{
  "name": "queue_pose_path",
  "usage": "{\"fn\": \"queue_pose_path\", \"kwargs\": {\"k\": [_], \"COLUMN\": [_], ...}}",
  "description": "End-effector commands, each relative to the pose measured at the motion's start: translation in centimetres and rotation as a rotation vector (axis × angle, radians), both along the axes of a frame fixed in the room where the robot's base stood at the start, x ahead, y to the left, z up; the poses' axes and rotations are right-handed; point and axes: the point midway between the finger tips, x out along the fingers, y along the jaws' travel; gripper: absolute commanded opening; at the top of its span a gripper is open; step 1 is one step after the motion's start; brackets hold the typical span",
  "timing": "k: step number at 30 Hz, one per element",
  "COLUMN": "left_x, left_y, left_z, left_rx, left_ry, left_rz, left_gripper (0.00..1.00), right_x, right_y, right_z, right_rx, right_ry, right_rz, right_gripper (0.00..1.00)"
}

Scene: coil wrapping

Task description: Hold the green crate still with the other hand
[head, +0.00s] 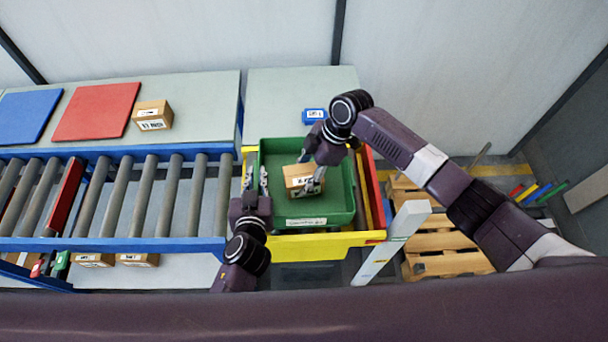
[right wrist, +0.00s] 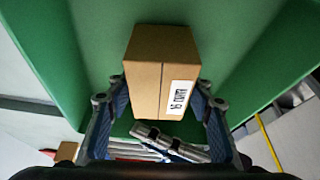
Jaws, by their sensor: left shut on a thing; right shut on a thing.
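The green crate (head: 335,208) sits in a yellow frame at the end of the roller conveyor, with a white label on its near wall. My left gripper (head: 257,181) is at the crate's left wall and shut on its rim. My right gripper (head: 309,175) is over the inside of the crate, shut on a brown cardboard box (head: 297,178). In the right wrist view the box (right wrist: 147,70) is between the two fingers, its label facing the camera, with green crate surfaces around it. Whether the box touches the crate floor I cannot tell.
The roller conveyor (head: 144,197) with blue rails lies to the left. The yellow frame (head: 318,243) surrounds the crate. A blue labelled box (head: 314,115) and another cardboard box (head: 153,115) stand on the tables behind. A wooden pallet (head: 440,243) and a white post (head: 392,243) are on the right.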

Motion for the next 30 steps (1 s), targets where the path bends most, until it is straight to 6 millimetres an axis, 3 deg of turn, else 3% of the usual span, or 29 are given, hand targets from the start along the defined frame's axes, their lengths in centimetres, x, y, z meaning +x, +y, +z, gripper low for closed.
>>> {"fn": "queue_pose_path", "kwargs": {"k": [1, 6, 17, 30], "left_x": [0.0, 0.0, 0.0, 0.0], "left_y": [0.0, 0.0, 0.0, 0.0], "left_z": [0.0, 0.0, 0.0, 0.0], "left_rx": [0.002, 0.002, 0.002, 0.002], "left_ry": [0.0, 0.0, 0.0, -0.001], "left_rz": [-0.001, -0.001, -0.001, -0.001], "left_gripper": [0.0, 0.0, 0.0, 0.0], "right_x": [0.1, 0.1, 0.0, 0.7], "right_y": [0.1, 0.1, -0.3, -3.4], "right_z": [0.2, 0.1, 0.4, 8.3], "right_rx": [0.003, 0.002, -0.001, 0.001], "right_ry": [-0.003, -0.002, 0.0, -0.004], "right_rz": [0.0, 0.0, -0.001, -0.001], "right_gripper": [0.49, 0.68, 0.68, 0.68]}}
